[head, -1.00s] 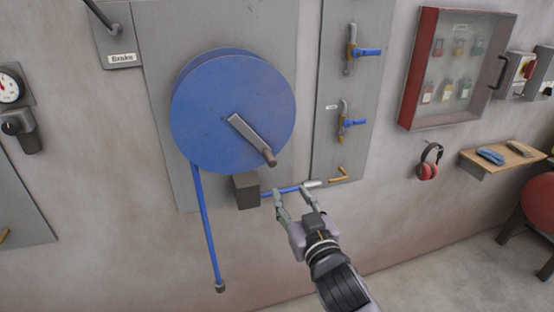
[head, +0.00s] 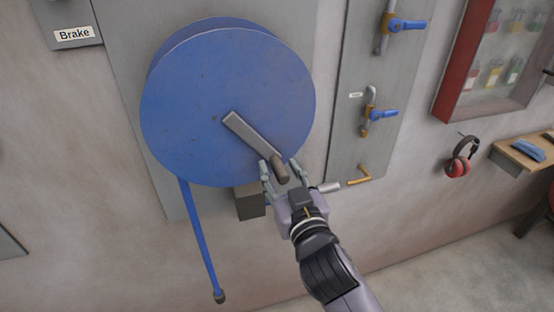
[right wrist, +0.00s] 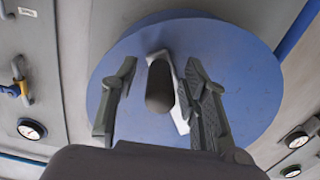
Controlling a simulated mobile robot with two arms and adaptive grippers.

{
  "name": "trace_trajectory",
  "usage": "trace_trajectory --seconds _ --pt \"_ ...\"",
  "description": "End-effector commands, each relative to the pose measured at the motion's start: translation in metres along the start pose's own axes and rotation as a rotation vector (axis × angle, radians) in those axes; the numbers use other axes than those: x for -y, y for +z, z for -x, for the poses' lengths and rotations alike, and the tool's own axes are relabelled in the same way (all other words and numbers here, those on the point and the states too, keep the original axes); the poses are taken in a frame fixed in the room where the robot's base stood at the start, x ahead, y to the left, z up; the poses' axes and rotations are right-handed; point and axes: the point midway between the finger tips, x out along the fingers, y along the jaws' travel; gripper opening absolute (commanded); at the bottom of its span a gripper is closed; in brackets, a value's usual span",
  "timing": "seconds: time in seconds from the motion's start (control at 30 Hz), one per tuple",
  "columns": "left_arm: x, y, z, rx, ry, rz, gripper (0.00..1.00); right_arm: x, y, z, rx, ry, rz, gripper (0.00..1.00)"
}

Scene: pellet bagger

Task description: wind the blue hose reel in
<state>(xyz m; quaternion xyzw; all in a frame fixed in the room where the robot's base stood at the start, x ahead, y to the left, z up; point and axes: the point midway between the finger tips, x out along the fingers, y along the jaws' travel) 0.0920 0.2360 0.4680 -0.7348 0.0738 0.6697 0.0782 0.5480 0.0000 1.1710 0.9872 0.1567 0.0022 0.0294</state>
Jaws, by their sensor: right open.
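The blue hose reel (head: 215,95) is mounted on a grey wall panel. Its grey crank arm (head: 248,135) points down and right and ends in a dark brown handle (head: 281,168). Blue hose (head: 200,240) hangs from the reel's lower left to a dark end fitting. My right gripper (head: 280,165) is open, with its fingers on either side of the handle. In the right wrist view the handle (right wrist: 160,85) stands between the two open fingers (right wrist: 160,95), with gaps showing on both sides. My left gripper is not in view.
A grey block (head: 250,203) sits below the reel. Right of it is a panel with blue-handled valves (head: 405,25) and a yellow lever (head: 360,176). A "Brake" label (head: 74,34) is at upper left. Red earmuffs (head: 460,160) hang at right, near a small shelf (head: 530,155).

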Motion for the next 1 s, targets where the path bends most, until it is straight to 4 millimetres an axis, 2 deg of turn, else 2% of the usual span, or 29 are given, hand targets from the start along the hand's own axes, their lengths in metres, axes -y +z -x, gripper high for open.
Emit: trace_trajectory --seconds 0.37,0.67,1.0 --pt "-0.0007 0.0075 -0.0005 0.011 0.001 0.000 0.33 0.0013 -0.0003 0.0014 0.000 0.000 -0.001 0.41" --pt "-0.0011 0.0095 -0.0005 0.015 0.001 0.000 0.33 0.0012 -0.0002 0.0013 0.000 0.000 -0.001 0.22" --pt "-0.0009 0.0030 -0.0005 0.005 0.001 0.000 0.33 0.0013 -0.0002 0.0013 0.000 0.000 -0.001 0.00"
